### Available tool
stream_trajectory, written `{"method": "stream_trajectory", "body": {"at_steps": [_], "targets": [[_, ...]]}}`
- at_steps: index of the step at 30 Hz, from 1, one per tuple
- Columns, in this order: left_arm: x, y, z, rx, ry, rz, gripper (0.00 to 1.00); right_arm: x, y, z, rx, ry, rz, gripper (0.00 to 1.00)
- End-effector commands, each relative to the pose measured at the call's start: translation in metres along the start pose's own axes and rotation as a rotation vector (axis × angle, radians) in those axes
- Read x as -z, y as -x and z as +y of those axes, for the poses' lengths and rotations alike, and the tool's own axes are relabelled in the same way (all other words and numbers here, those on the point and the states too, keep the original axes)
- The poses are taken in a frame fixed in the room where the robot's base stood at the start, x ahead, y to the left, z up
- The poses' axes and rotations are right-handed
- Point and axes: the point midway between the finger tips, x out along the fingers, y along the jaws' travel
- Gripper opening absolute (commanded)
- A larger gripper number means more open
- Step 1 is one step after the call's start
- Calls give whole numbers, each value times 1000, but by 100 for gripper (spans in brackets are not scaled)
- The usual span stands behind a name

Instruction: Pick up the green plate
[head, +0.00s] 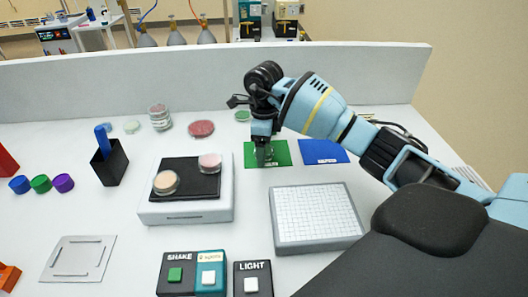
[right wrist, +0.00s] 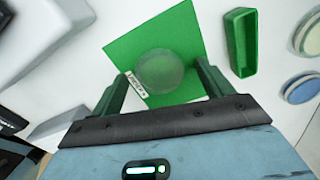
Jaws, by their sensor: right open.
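A round clear-walled dish (right wrist: 160,70) lies on the green mat (right wrist: 122,50) in the right wrist view. It looks green, but I cannot tell whether that is its own colour or the mat showing through. My right gripper (right wrist: 165,88) is open, with its two fingers apart and the dish between and just beyond them. In the head view, my right gripper (head: 264,152) points down over the green mat (head: 282,158) and mostly hides the dish. Another green dish (head: 242,116) lies on the bench behind. My left gripper is not in view.
A blue mat (head: 325,152) lies to the right. A shaker (head: 160,210) with two dishes and a white gridded light pad (head: 315,218) stand in front. A red dish (head: 201,128) and a dish stack (head: 160,117) are at the back. A green holder (right wrist: 240,42) stands beside the mat.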

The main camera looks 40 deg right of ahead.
Motion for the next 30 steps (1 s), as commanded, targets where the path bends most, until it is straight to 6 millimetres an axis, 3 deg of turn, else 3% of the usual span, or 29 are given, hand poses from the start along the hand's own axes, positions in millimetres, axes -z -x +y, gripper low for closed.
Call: {"method": "stream_trajectory", "body": {"at_steps": [3, 14, 23, 30], "targets": [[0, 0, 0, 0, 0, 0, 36, 0, 0, 0, 0, 0, 0, 78], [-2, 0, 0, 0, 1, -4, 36, 0, 0, 0, 0, 0, 1, 31], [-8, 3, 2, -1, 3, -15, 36, 0, 6, 0, 2, -1, 0, 31], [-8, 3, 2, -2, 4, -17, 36, 0, 45, -1, 5, 0, -3, 31]]}}
